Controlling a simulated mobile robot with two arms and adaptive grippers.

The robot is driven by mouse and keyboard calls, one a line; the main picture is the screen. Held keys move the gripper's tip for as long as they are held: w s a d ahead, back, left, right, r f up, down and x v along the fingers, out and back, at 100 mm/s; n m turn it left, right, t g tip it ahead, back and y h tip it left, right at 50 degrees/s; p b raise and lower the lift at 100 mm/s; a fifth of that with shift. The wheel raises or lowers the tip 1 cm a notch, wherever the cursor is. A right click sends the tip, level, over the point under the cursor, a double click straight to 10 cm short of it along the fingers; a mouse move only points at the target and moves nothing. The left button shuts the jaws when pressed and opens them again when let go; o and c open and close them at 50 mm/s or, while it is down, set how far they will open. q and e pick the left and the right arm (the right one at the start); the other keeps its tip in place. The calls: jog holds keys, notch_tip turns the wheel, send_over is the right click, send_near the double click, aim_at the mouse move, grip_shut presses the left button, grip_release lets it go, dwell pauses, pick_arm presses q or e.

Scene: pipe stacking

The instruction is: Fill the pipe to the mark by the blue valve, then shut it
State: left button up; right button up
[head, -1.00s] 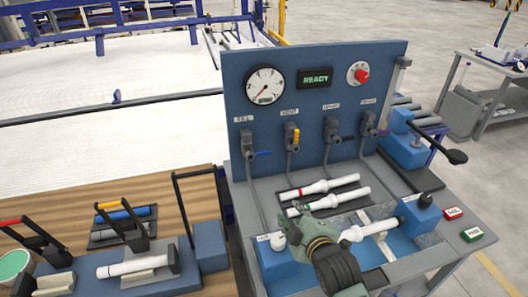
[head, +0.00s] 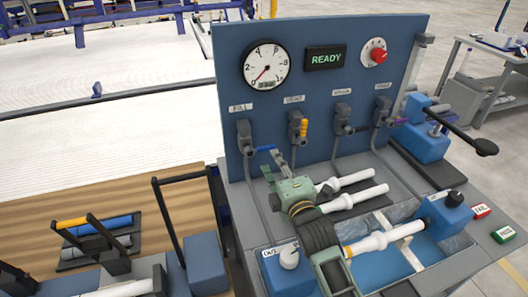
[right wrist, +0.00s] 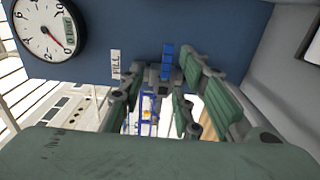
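The blue valve handle (head: 265,149) sits on the FILL valve (head: 244,136) at the panel's left and points right. It also shows in the right wrist view (right wrist: 167,62). My right gripper (head: 274,166) is just below and in front of it, with fingers apart. In the right wrist view my gripper (right wrist: 150,90) shows the handle ahead, between its fingertips; contact cannot be told. A white pipe (head: 375,242) lies in the blue trough, partly hidden by my arm. The gauge (head: 266,65) has its red needle at lower left. The display (head: 326,58) reads READY. My left gripper is out of view.
The orange valve handle (head: 303,128) is close to the right of the blue one. Further valves and a red knob (head: 378,56) are on the panel (head: 220,90). Spare white pipes (head: 355,198) lie beside my right gripper. Red and green buttons (head: 481,211) are at right.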

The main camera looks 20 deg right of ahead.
aim_at(268, 150)
jog(key=w, duration=0.3)
jog(key=w+f, duration=0.1)
jog(key=w, duration=0.1)
jog(key=w+p, duration=0.1)
jog(key=w, duration=0.2)
jog(key=shift+w+a+f, duration=0.15)
jog(key=shift+w, duration=0.2)
grip_shut()
dwell(0.4)
